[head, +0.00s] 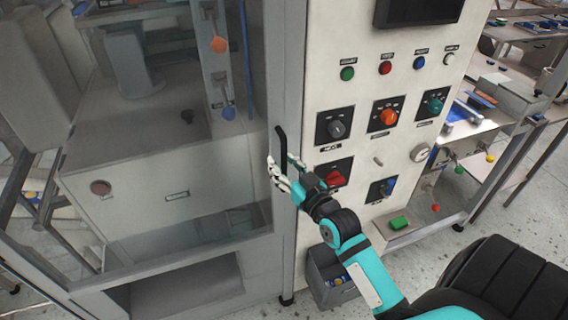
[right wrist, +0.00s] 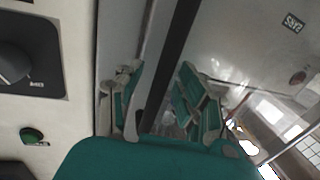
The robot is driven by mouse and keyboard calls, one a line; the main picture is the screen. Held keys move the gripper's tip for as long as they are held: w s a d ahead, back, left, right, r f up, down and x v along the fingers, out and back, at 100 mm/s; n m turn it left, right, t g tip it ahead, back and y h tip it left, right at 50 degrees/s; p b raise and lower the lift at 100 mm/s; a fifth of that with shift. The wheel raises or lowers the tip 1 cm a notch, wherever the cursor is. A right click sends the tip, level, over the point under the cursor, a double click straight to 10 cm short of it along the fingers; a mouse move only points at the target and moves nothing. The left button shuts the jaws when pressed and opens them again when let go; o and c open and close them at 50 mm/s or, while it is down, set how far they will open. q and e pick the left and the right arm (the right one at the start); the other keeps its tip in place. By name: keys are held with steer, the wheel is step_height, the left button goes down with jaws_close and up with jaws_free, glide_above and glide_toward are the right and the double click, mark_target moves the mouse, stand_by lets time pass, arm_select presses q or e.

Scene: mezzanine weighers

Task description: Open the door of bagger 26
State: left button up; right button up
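The bagger's door (head: 160,216) is a glazed panel in a grey frame, on the left in the head view. It looks closed, its right edge beside the white control panel. Its black upright handle (head: 281,143) is on that edge. My right gripper (head: 284,173) is at the handle's lower part. In the right wrist view the dark handle bar (right wrist: 178,50) runs between the two green-padded fingers of the right gripper (right wrist: 160,88), with gaps visible beside it. No firm grip shows. My left gripper is out of view. I see no readable number 26.
The control panel (head: 340,75) right of the door carries several knobs and buttons, close to my right arm. A grey bin (head: 327,283) sits low beneath it. A workbench (head: 500,100) stands at the right. Speckled floor (head: 520,215) shows at the lower right.

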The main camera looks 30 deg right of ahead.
steer(key=shift+c, duration=0.2)
jaws_close()
steer(key=shift+f, duration=0.1)
